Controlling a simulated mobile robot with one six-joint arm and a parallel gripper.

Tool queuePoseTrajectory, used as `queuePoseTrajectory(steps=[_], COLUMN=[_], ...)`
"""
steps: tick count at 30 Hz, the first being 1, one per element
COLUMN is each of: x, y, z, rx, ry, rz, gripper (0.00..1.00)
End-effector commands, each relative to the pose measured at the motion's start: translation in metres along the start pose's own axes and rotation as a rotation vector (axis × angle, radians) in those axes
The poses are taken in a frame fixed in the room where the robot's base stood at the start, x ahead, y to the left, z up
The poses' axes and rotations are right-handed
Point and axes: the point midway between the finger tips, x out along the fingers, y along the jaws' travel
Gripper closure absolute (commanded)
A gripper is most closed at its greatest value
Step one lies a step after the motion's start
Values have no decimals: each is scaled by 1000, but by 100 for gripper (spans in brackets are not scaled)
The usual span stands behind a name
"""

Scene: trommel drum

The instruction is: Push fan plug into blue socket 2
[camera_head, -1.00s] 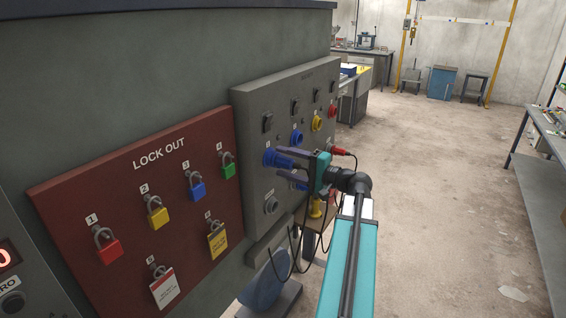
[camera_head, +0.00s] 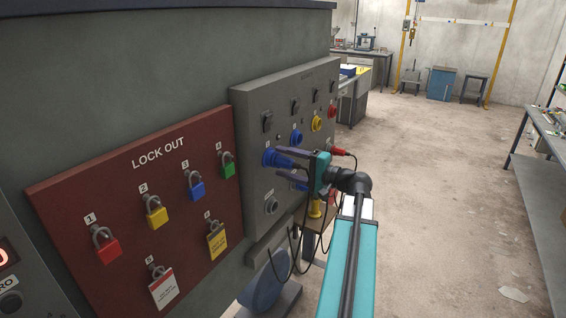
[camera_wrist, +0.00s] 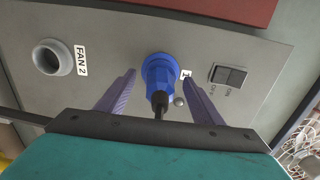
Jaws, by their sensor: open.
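A blue plug (camera_wrist: 157,73) with a black cable sits in a blue socket on the grey panel, beside a label ending in 1. In the head view the plug's blue socket (camera_head: 269,157) is at the panel's left side. My gripper (camera_wrist: 158,78) is open, one finger on each side of the plug, with visible gaps. In the head view my gripper (camera_head: 281,163) reaches the panel from the right. Another blue socket (camera_head: 297,138) sits up and right of the plug and looks empty; its number is too small to read.
The grey panel (camera_head: 250,212) also carries switches, a yellow socket (camera_head: 317,124), a red socket (camera_head: 332,111) and a grey socket (camera_wrist: 49,57) labelled FAN 2. A red plug (camera_head: 337,151) is right of my gripper. Black cables hang below. The red lockout board (camera_head: 120,195) is left.

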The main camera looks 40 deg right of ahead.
Motion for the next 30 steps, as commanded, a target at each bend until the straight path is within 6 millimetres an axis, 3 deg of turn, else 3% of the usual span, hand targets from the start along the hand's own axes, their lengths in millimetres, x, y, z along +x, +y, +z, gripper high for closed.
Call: queuePoseTrajectory(steps=[16,26,30], x=[0,0,0], y=[0,0,0], z=[0,0,0], rx=[0,0,0], ry=[-1,-1,-1], rz=[0,0,-1], gripper=[39,94,94])
